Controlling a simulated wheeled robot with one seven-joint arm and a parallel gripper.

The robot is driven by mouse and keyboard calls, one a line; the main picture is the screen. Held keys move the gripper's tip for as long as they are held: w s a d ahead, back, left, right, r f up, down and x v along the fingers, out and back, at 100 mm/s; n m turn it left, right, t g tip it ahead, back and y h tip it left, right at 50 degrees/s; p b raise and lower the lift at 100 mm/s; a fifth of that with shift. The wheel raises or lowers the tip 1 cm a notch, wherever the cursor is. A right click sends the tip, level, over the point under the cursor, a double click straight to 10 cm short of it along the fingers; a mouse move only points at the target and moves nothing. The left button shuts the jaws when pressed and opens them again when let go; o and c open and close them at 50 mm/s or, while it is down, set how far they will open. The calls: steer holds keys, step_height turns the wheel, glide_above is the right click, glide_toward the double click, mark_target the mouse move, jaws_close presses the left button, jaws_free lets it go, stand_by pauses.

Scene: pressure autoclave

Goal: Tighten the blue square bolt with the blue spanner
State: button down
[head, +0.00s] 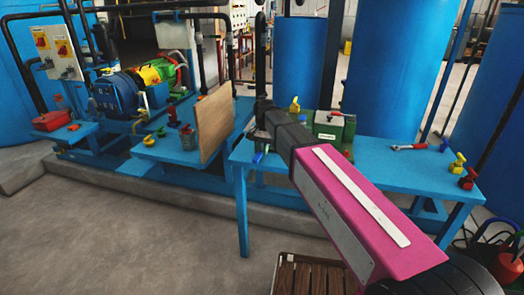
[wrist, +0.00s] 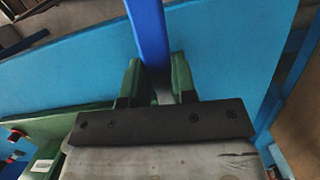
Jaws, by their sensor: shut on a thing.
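My gripper (wrist: 157,78) is shut on the blue spanner (wrist: 148,30). In the wrist view the spanner's blue handle rises between the two green fingers toward the top edge, and its far end is out of view. In the head view my dark gripper (head: 268,122) is over the left part of the blue table (head: 376,152), and a small blue piece, seemingly the spanner (head: 258,157), shows below it. A small blue piece (head: 444,145) at the table's right may be the blue square bolt, but it is too small to tell. No spanner contact with a bolt is visible.
A red spanner (head: 408,147), yellow bolts (head: 457,160) and a red bolt (head: 468,178) are on the table's right. A green box (head: 334,128) stands behind my arm. A brown board (head: 215,122) stands upright to the left. Large blue tanks (head: 385,70) stand behind.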

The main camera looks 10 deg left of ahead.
steer(key=shift+r, duration=2.55)
